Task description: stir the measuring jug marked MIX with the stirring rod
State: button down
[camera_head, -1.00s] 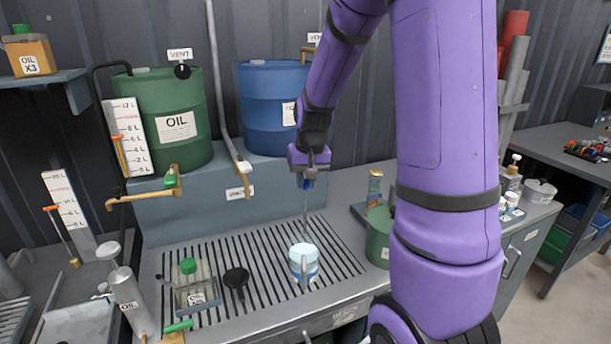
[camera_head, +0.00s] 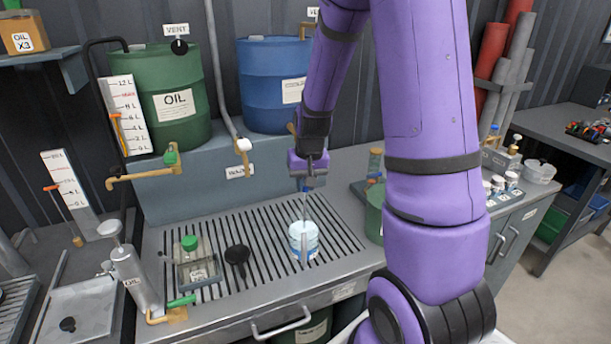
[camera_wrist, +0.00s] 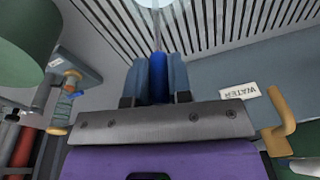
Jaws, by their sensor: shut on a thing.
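The measuring jug (camera_head: 304,243) is a pale blue-white jug standing upright on the slotted drain grate; its MIX marking is not readable. My gripper (camera_head: 307,184) is above the jug, shut on the blue handle of the stirring rod (camera_head: 304,208). The thin rod points straight down to the jug's mouth and its lower end seems to be inside, hidden by the wall. In the wrist view, the blue rod handle (camera_wrist: 158,78) sits between the two fingers (camera_wrist: 158,82), and part of the jug (camera_wrist: 153,3) shows at the top edge.
A green container (camera_head: 375,215) stands close on the right. Green oil (camera_head: 168,95) and blue (camera_head: 270,80) drums with taps stand behind on a raised ledge.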

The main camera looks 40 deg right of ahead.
aim_at(305, 198)
jog(key=shift+s+a+f, duration=0.15)
jog(key=shift+f, duration=0.75)
jog(key=shift+s+a+f, duration=0.1)
jog(key=shift+f, duration=0.8)
jog(key=shift+s+a+f, duration=0.15)
jog(key=shift+f, duration=0.75)
jog(key=shift+a, duration=0.1)
